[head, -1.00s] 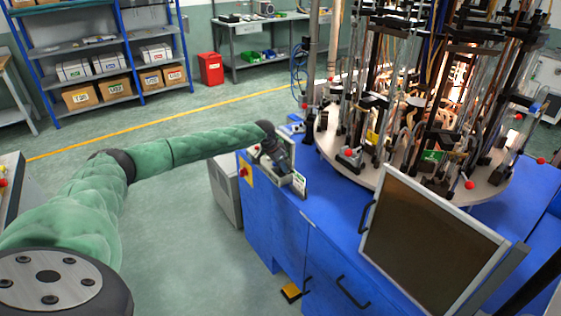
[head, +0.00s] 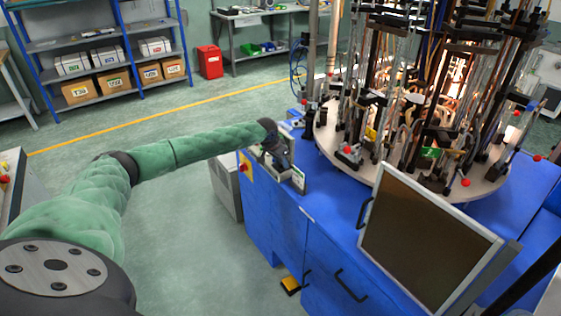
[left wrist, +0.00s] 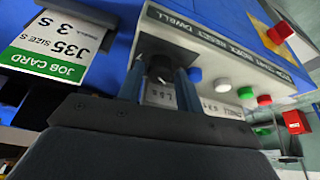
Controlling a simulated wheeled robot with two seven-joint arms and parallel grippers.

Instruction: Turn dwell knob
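The dwell knob (left wrist: 160,69) is a small black knob on a dark base. It sits at the end of the pale control panel (left wrist: 211,58) beside the word DWELL in the left wrist view. My left gripper (left wrist: 160,80) points at the panel with one finger on each side of the knob. The fingers look parted, with a small gap to the knob; contact is not clear. In the head view my left gripper (head: 278,152) is at the panel on the blue machine's near left corner, and the knob is hidden there. My right gripper is not in view.
White, red and green buttons (left wrist: 222,85) line the panel, with a red stop button (left wrist: 280,32) beyond. A job card (left wrist: 57,48) stands close by. The machine's round table (head: 330,140) carries glassware and burners. A tilted monitor (head: 425,240) stands at the front.

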